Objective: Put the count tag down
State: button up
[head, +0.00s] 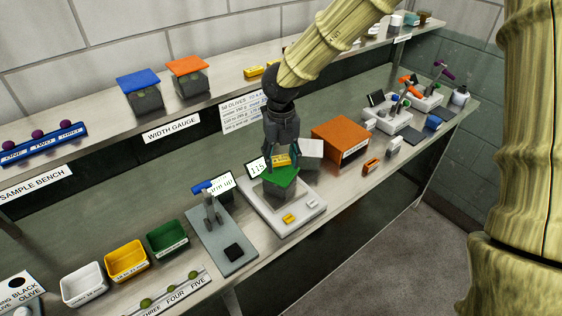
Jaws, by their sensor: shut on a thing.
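My gripper (282,163) points down over the scale in the middle of the bench. It is shut on a small yellow piece, which I take to be the count tag (282,160). The tag is just above or on the green top of a grey box (281,186); I cannot tell if they touch. The fingers partly hide it. The box stands on the pale scale (265,222), whose display (257,168) reads about 115. A small yellow piece (288,217) and a white piece (312,204) lie at the scale's front.
A grey plate with a blue-topped stand (211,212) is left of the scale. White, yellow and green (167,239) bins stand further left. A shelf with blue-lidded and orange-lidded boxes (189,82) runs behind.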

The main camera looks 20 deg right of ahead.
aim_at(281, 160)
jog(key=shift+w+d, duration=0.1)
jog(key=shift+w, duration=0.15)
jog(key=shift+f+p, duration=0.8)
jog(key=shift+f, duration=1)
jog(key=shift+f, duration=0.15)
jog(key=o, duration=0.8)
jog(key=shift+o, duration=0.2)
notch_tip(281, 160, up, 12)
jog(key=b, duration=0.2)
jog(key=shift+r+b, duration=0.2)
jog(key=shift+b, duration=0.1)
